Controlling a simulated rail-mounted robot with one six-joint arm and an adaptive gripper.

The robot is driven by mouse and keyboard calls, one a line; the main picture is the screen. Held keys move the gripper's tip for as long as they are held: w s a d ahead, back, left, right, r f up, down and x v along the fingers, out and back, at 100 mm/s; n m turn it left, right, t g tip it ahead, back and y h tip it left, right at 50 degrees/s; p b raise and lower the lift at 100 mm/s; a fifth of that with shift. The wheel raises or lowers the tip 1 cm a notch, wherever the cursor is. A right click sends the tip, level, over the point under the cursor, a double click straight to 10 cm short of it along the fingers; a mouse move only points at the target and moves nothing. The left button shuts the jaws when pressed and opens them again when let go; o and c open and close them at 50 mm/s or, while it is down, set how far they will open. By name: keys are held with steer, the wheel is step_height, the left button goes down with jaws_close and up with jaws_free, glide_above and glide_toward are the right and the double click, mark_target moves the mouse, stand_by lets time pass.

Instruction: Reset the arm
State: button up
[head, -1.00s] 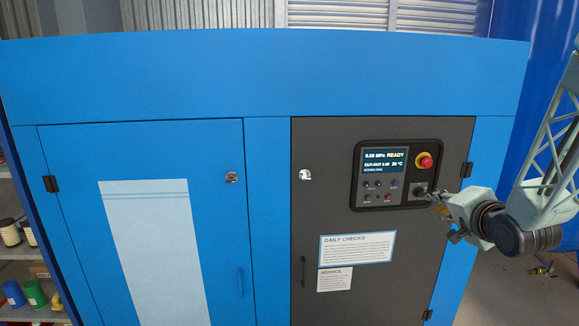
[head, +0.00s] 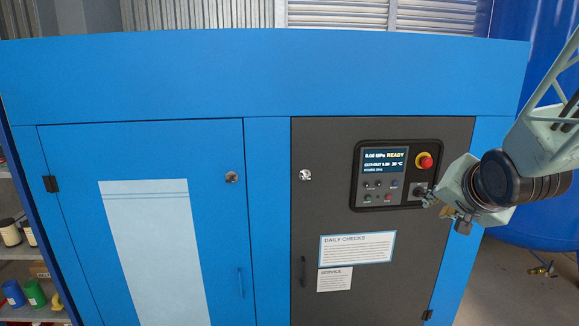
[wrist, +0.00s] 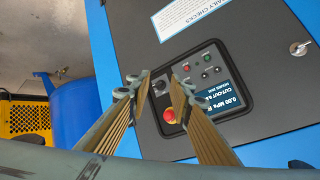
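My arm comes in from the right in the head view. My gripper (head: 430,197) is in front of the lower right of the control panel (head: 398,145), close to the black rotary switch (head: 420,191). In the wrist view my gripper (wrist: 161,84) shows two ribbed fingers with a gap between the tips and nothing held. The rotary switch (wrist: 160,88) shows in that gap; I cannot tell whether a finger touches it. The red stop button (head: 425,162) is just above the switch and also shows in the wrist view (wrist: 169,116).
The blue compressor cabinet (head: 265,75) fills most of the head view, with a dark door (head: 340,215) carrying notices. A shelf with cans (head: 35,293) stands at left. A large blue tank (head: 545,235) is behind my arm at right.

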steer(key=s+a+r+n+g, duration=0.1)
steer(key=s+a, duration=0.4)
steer(key=s, duration=0.8)
steer(key=s+a+r+n+g+y, duration=0.1)
steer(key=s+a+n+g, duration=0.2)
steer(key=s, duration=1)
steer(key=s+a+n+g+y, duration=0.1)
steer(key=s+a+n, duration=0.3)
steer(key=s+a, duration=0.4)
steer(key=s+g, duration=0.1)
steer(key=s, duration=0.4)
steer(key=shift+s+a+r+g, duration=0.25)
steer(key=shift+a+r+g, duration=0.05)
steer(key=shift+a+r, duration=0.1)
